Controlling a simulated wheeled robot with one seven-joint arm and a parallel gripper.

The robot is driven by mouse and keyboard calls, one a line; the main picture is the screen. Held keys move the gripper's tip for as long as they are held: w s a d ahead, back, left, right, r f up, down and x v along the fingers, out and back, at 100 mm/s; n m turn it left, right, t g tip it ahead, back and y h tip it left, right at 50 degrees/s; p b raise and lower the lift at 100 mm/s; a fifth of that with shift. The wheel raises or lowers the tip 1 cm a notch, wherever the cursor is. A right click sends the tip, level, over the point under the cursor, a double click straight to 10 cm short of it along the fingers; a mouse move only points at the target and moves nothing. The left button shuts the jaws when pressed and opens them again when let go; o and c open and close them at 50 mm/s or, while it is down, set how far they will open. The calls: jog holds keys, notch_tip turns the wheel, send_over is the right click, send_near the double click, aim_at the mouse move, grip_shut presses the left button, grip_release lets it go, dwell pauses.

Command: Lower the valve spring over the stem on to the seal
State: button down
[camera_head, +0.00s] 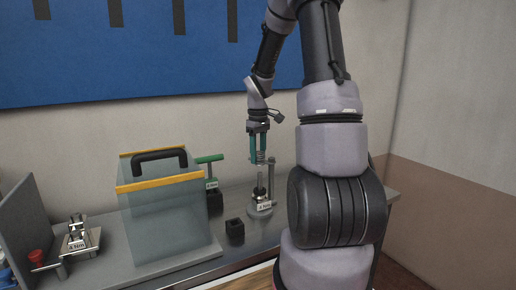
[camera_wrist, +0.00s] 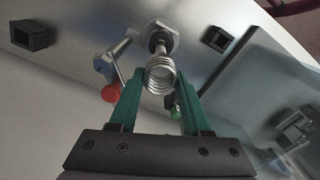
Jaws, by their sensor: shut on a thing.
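My gripper (camera_head: 260,162) has teal fingers pointing down, shut on a silver coil spring (camera_head: 261,157), the valve spring. The spring also shows between the fingertips in the wrist view (camera_wrist: 160,76). Below it in the head view stands a thin upright metal stem (camera_head: 260,184) on a round, labelled metal base (camera_head: 260,208). In the wrist view the stem (camera_wrist: 157,42) shows just beyond the spring, rising from the base plate (camera_wrist: 160,30). The spring appears above the stem, roughly in line with it; I cannot tell whether its lower end surrounds the tip. The seal is not clearly visible.
A clear box with yellow edges and a black handle (camera_head: 160,160) stands left. A green T-handle tool (camera_head: 210,160) stands behind it. A small black block (camera_head: 235,229) is left of the base. A red-knobbed lever (camera_wrist: 111,92) shows beside the finger in the wrist view.

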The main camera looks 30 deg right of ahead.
jog(key=shift+f, duration=0.95)
jog(key=shift+f, duration=3.9)
jog(key=shift+c, duration=1.4)
grip_release()
jog(key=shift+r, duration=0.1)
notch_tip(320, 180, up, 11)
jog(key=shift+f, duration=0.15)
